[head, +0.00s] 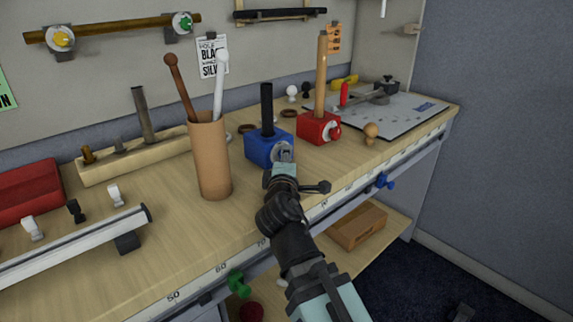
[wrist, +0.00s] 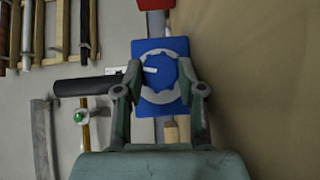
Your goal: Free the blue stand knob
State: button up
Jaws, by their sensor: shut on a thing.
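The blue stand (head: 262,147) is a block on the table with a dark rod (head: 267,108) standing upright in it. In the wrist view the blue block (wrist: 158,112) faces me, with the dark rod (wrist: 85,87) reaching out to the left. The blue knob (wrist: 160,71) is on its near face, with a short white mark pointing left. My gripper (head: 284,158) is at this face, and in the wrist view my gripper (wrist: 160,77) has one finger on each side of the knob and is shut on it. In the head view my gripper hides most of the knob.
A brown cup (head: 211,160) with two sticks stands close to the left of the blue stand. The table's front edge runs below my gripper.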

jog(key=shift+w, duration=0.1)
jog(key=o, duration=1.1)
jog(key=shift+o, duration=0.2)
jog(key=shift+d+f, duration=0.1)
jog(key=shift+f, duration=0.05)
jog(key=shift+p, duration=0.4)
